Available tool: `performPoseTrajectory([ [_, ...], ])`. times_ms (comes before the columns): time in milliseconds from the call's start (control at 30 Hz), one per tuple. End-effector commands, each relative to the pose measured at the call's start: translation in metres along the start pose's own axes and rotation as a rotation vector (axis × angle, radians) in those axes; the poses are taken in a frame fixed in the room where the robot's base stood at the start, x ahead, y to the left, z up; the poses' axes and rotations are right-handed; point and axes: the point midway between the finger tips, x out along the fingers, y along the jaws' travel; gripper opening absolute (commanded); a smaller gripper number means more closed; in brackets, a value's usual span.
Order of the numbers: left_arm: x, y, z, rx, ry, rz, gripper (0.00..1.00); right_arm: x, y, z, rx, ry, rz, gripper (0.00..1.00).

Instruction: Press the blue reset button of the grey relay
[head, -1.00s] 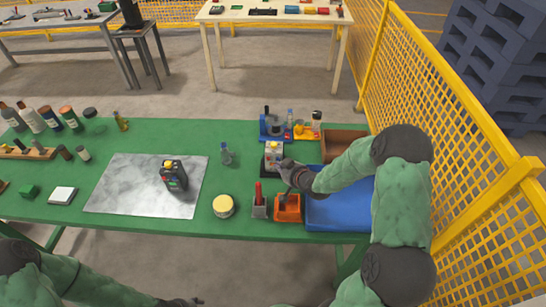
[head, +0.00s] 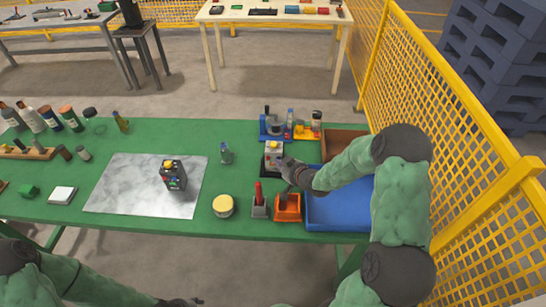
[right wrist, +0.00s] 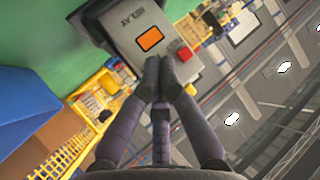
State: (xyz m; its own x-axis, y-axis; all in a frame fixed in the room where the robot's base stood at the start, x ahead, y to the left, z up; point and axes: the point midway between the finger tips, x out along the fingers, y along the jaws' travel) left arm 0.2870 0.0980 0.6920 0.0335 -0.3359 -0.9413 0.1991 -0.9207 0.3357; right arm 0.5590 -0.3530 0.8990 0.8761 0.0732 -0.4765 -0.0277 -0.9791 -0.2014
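The grey relay (head: 273,150) stands on a dark base at the back right of the green table. In the right wrist view its grey face (right wrist: 126,35) shows a RELAY label, an orange window and a red button (right wrist: 184,52). No blue button shows; the fingers cover part of the face. My right gripper (head: 284,166) is at the relay's front right. In the right wrist view its fingertips (right wrist: 160,64) are together, with nothing seen between them, at the face beside the red button; contact is unclear. My left gripper (head: 182,302) shows only partly at the bottom edge.
A blue tray (head: 338,219) lies under my right forearm. An orange holder (head: 287,210) and a grey holder with a red handle (head: 258,206) stand in front of the relay. A dark device (head: 173,176) stands on the marble slab (head: 124,190). A yellow fence (head: 455,130) bounds the right.

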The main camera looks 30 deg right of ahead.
Motion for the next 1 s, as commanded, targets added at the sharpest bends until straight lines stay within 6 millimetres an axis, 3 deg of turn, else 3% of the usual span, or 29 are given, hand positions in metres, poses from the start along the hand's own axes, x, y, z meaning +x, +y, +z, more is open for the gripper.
performPoseTrajectory([
  [1000, 0.0017, -0.0006, -0.0001, 0.0, 0.0, 0.0, 0.48, -0.0037, -0.003, 0.0028, 0.001, 0.001, -0.001, 0.0],
])
